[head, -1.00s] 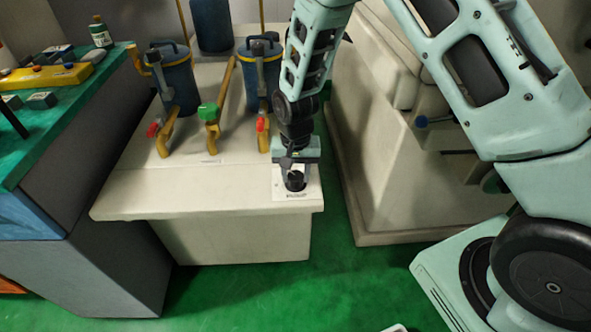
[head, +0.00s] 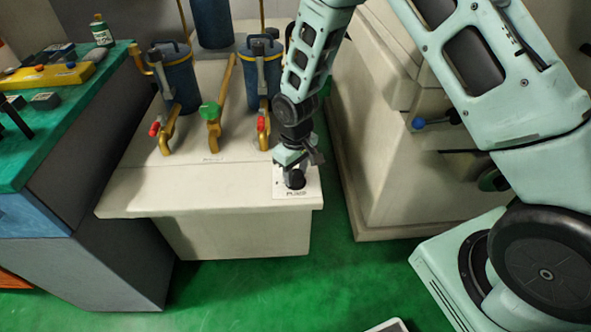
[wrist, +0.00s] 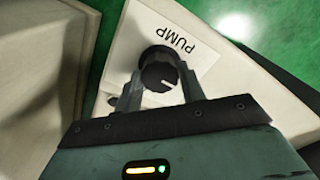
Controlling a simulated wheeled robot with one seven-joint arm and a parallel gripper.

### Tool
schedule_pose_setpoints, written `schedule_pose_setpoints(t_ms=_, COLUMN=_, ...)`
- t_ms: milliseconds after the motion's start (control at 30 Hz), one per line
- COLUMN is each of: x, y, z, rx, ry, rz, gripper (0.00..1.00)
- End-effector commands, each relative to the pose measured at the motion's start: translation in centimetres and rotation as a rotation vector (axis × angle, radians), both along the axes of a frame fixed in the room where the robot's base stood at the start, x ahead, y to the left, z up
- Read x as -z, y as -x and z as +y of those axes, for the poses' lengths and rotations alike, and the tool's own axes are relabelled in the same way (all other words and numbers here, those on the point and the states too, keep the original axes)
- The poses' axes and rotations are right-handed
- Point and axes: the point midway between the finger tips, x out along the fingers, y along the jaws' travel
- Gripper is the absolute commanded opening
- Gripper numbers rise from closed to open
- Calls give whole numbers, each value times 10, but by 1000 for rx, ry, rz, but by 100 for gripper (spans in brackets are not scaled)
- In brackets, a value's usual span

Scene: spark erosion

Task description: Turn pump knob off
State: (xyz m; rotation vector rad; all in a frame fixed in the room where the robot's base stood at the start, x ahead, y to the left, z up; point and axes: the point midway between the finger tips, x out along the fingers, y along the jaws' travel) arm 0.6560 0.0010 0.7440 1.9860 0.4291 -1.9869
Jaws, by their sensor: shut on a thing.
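The black round pump knob (wrist: 160,70) sits on a white plate (wrist: 190,30) printed "PUMP" in the wrist view. A white pointer line marks its face. My gripper (wrist: 160,88) has one finger on each side of the knob, closed on it. In the head view my gripper (head: 296,170) is over the knob (head: 295,180) at the front right corner of the white tank, turned at an angle. The fingers hide part of the knob there.
A pale machine body (head: 375,170) stands close on the right. The tank top's front left is clear.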

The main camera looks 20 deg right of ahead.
Motion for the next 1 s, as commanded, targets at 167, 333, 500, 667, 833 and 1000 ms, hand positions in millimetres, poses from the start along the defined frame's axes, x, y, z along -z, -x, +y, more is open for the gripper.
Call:
schedule_pose_setpoints(t_ms=167, x=-1, y=-1, z=0, rx=-45, ry=-1, rz=-2, gripper=17)
schedule_pose_setpoints(t_ms=333, x=-1, y=-1, z=0, rx=-62, ry=-1, rz=-2, gripper=17)
schedule_pose_setpoints(t_ms=500, x=-1, y=-1, z=0, rx=-64, ry=-1, rz=-2, gripper=17)
schedule_pose_setpoints(t_ms=667, x=-1, y=-1, z=0, rx=-64, ry=-1, rz=-2, gripper=17)
schedule_pose_setpoints(t_ms=833, x=0, y=-1, z=0, rx=-63, ry=0, rz=-1, gripper=61)
schedule_pose_setpoints(t_ms=1000, x=0, y=0, z=0, rx=-62, ry=0, rz=-1, gripper=61)
